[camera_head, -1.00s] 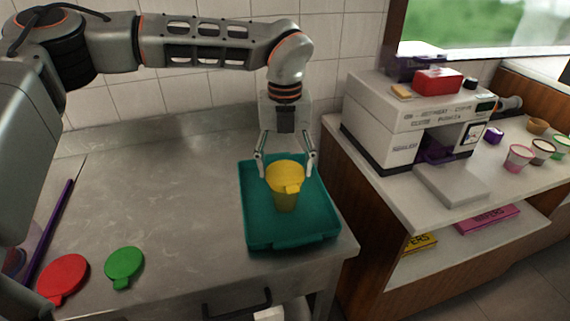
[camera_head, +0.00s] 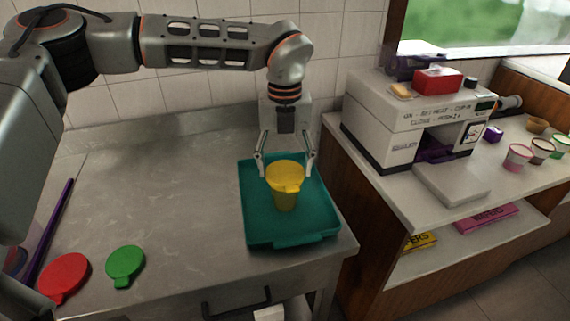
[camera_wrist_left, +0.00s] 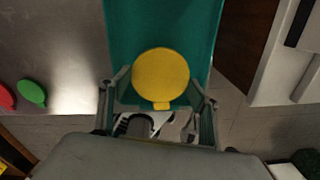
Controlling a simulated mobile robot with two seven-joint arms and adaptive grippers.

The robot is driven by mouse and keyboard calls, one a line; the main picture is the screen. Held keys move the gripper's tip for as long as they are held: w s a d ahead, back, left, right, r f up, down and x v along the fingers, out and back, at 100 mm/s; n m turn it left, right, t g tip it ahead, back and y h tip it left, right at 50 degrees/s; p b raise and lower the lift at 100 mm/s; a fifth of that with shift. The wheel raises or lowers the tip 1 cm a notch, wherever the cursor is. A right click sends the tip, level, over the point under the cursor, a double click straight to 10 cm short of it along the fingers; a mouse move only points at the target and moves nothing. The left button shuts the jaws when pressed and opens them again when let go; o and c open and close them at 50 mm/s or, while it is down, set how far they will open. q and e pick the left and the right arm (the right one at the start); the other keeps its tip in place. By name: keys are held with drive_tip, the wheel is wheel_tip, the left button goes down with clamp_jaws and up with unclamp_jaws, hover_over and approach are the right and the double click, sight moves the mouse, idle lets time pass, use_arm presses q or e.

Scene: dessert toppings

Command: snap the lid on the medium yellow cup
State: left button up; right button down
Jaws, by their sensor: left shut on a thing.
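The yellow cup (camera_head: 285,202) stands upright in the teal tray (camera_head: 252,222) near the counter's right end. A round yellow lid (camera_head: 285,171) with a small front tab lies over the cup's mouth; whether it is fully seated I cannot tell. My left gripper (camera_head: 286,168) comes down from above and is shut on the lid, one finger at each side. In the left wrist view the lid (camera_wrist_left: 160,75) lies between the fingertips (camera_wrist_left: 160,80) and hides the cup beneath. My right gripper is not in view.
A red lid (camera_head: 64,277) and a green lid (camera_head: 125,265) lie at the counter's front left. A purple stick (camera_head: 50,230) is at the left. A white machine (camera_head: 415,115) and several small cups stand on the right counter. The counter's middle is clear.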

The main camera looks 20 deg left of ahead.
use_arm(q)
drive_tip(key=shift+f, duration=0.2)
idle(0.4)
drive_tip(key=o, duration=1.4)
drive_tip(key=shift+c, duration=0.2)
drive_tip(key=shift+r+p, duration=1.1)
drive_tip(key=shift+r, duration=0.45)
drive_tip(key=shift+r+p, duration=1)
drive_tip(key=shift+r, duration=0.5)
